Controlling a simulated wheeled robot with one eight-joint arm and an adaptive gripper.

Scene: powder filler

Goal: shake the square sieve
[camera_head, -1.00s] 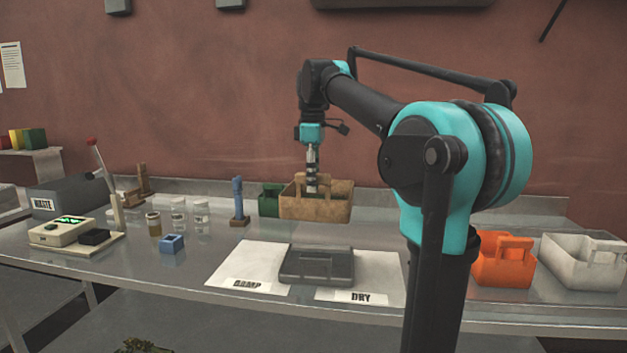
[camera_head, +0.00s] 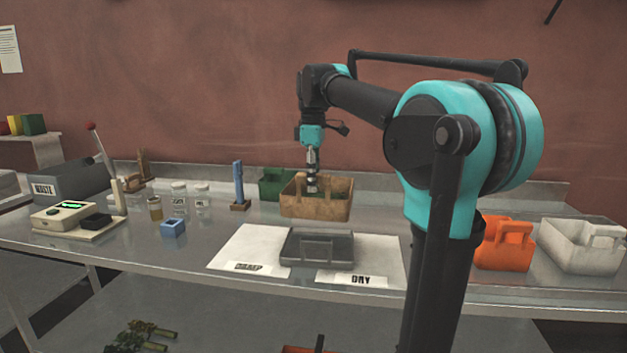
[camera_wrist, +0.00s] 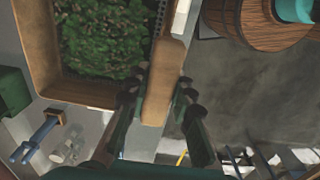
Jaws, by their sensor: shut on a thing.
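The square sieve (camera_head: 312,210) is a tan, wood-coloured square frame behind the dark grey tray (camera_head: 318,262). In the wrist view the sieve (camera_wrist: 75,95) is at upper left and holds green leafy material (camera_wrist: 105,40). My gripper (camera_head: 312,188) is over the sieve. In the wrist view my gripper (camera_wrist: 160,105) has its dark fingers on both sides of the sieve's tan handle, shut on it. I cannot tell whether the sieve's underside touches the table.
A green bin (camera_head: 275,186) stands just behind the sieve's left side. A blue upright piece (camera_head: 239,182) is to the left, with jars (camera_head: 180,198) beyond. Orange (camera_head: 503,250) and white (camera_head: 580,250) bins stand at right. DAMP and DRY labels lie by the tray.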

